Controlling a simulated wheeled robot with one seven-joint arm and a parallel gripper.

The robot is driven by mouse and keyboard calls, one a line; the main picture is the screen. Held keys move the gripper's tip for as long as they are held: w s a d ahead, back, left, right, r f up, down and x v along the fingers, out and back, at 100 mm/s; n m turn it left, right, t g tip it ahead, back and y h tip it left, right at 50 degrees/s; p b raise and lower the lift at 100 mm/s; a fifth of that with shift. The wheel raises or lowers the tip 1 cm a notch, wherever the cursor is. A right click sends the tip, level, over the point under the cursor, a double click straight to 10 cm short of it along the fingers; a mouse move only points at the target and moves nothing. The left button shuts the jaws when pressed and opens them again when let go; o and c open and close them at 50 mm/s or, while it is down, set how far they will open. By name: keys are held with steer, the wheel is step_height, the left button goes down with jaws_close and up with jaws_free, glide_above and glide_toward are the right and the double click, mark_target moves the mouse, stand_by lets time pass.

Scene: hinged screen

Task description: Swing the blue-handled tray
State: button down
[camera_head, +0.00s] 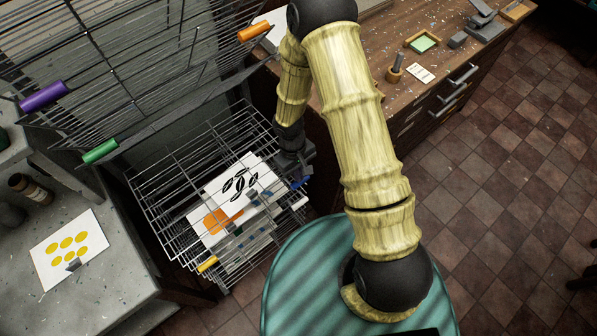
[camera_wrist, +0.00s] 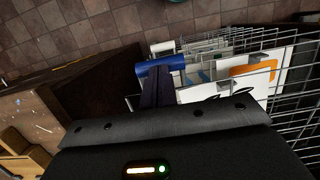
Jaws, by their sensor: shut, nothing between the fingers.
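The blue-handled tray (camera_head: 160,196) is a wire rack at the top of the lower stack, lying roughly flat. A white print (camera_head: 215,195) with black leaf shapes and an orange patch lies on it. Its blue handle (camera_wrist: 162,66) sits just beyond my dark fingertips (camera_wrist: 157,88) in the wrist view. Handle and fingertips look very close, but I cannot tell whether they touch. In the head view, my gripper (camera_head: 297,172) is at the tray's right edge and partly hides the blue handle (camera_head: 301,183). The gripper is shut with nothing between the fingers.
Raised wire trays with purple (camera_head: 43,96), green (camera_head: 100,151) and orange (camera_head: 254,31) handles stand above left. Lower trays include a yellow handle (camera_head: 207,264). A grey counter (camera_head: 110,255) is left and a wooden bench (camera_head: 405,105) behind right. Tiled floor (camera_head: 510,220) is open at right.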

steer(key=shift+f+b, duration=0.9)
steer(key=shift+f, duration=0.3)
step_height(320, 180, up, 8)
steer(key=w+p, duration=0.1)
steer(key=p, duration=0.5)
steer(key=shift+a, duration=0.4)
steer(key=shift+w, duration=0.1)
steer(key=s+d+r+m+t+b, duration=0.1)
steer(key=s+d+r+m, duration=0.1)
steer(key=d+r, duration=0.2)
steer(key=s+d+r+m+t+b, duration=0.1)
steer(key=d+r, duration=0.3)
steer(key=r, duration=0.6)
steer(key=s+d+r+m+t+y+b, duration=0.1)
steer(key=s+d+r+m+t, duration=0.1)
steer(key=r, duration=0.5)
steer(key=shift+s+d+m, duration=0.7)
steer(key=shift+d+m, duration=0.2)
steer(key=shift+d, duration=0.05)
